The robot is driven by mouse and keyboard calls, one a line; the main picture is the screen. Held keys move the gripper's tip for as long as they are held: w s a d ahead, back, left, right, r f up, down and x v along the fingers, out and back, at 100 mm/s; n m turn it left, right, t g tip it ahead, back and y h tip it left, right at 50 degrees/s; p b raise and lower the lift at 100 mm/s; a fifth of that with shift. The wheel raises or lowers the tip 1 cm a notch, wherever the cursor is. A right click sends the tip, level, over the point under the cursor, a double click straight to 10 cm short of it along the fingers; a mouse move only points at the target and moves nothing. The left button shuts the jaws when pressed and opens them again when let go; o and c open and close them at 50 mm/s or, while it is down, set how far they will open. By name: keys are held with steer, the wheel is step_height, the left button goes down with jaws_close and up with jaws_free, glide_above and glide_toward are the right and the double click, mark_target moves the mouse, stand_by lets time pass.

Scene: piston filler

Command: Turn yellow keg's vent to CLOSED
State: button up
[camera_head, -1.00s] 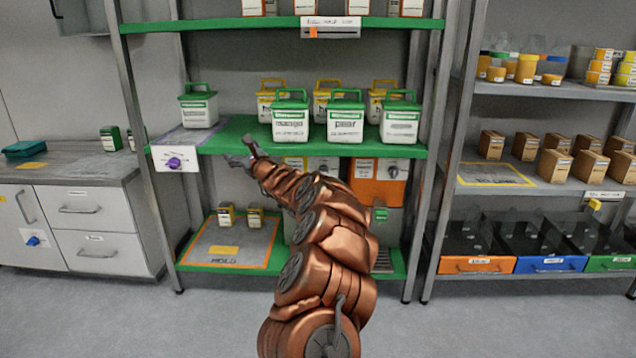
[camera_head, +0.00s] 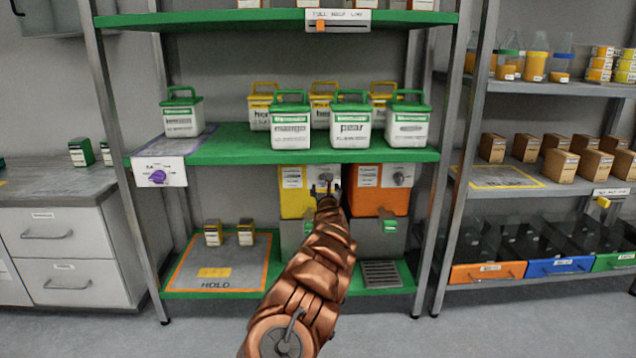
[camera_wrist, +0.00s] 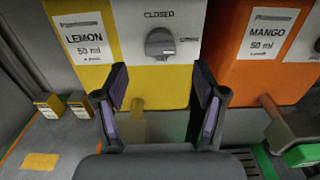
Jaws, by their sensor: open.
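The yellow keg (camera_head: 293,203) stands below the green shelf, left of an orange keg. In the wrist view the yellow keg (camera_wrist: 126,42) has a LEMON 50 ml label. Its grey vent knob (camera_wrist: 160,42) has CLOSED printed above it and a small blurred word at its right. The knob's bar looks roughly horizontal, but its pointing end is unclear. My gripper (camera_wrist: 161,78) is open and empty, its two purple-padded fingers below and either side of the knob, apart from it.
The orange keg (camera_head: 380,200) has a MANGO label and its own knob (camera_head: 399,178). The green shelf (camera_head: 230,150) with several tubs is above my gripper. A HOLD mat (camera_head: 200,272) with two small boxes lies lower left. A grate (camera_head: 382,274) lies lower right.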

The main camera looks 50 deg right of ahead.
mark_target(324, 180)
steer(key=b+x, duration=0.1)
steer(key=x, duration=0.2)
steer(key=shift+w+d, duration=0.15)
steer(key=shift+d, duration=0.15)
steer(key=shift+x, duration=0.75)
steer(key=shift+b+x, duration=0.35)
steer(key=shift+x, duration=0.75)
steer(key=shift+w, duration=0.1)
steer(key=c, duration=1.2)
